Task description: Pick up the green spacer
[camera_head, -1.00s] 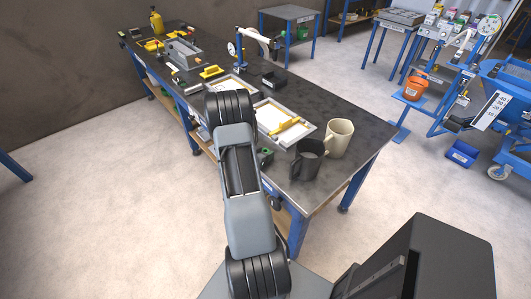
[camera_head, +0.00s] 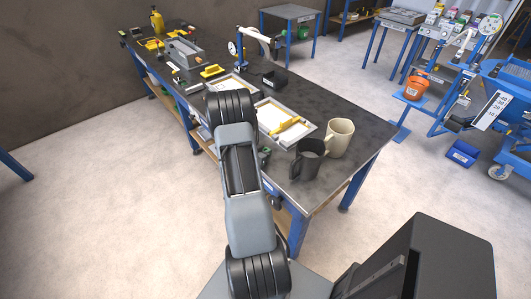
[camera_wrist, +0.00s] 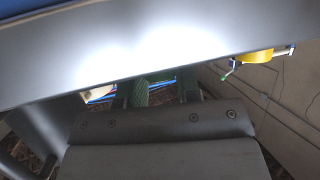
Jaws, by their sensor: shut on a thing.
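My gripper (camera_wrist: 163,92) shows in the wrist view beyond the dark wrist body, with green textured pieces at its tips. A broad grey surface across the top of the wrist view hides much of the rest. In the head view my arm hangs over the near edge of the dark workbench (camera_head: 340,112) and hides my gripper. A small dark green patch shows just right of the arm, too small to tell what it is.
A black mug (camera_head: 306,160) and a beige mug (camera_head: 339,138) stand close to the right of my arm. A white tray (camera_head: 272,117) with a yellow tool (camera_head: 286,126) lies behind.

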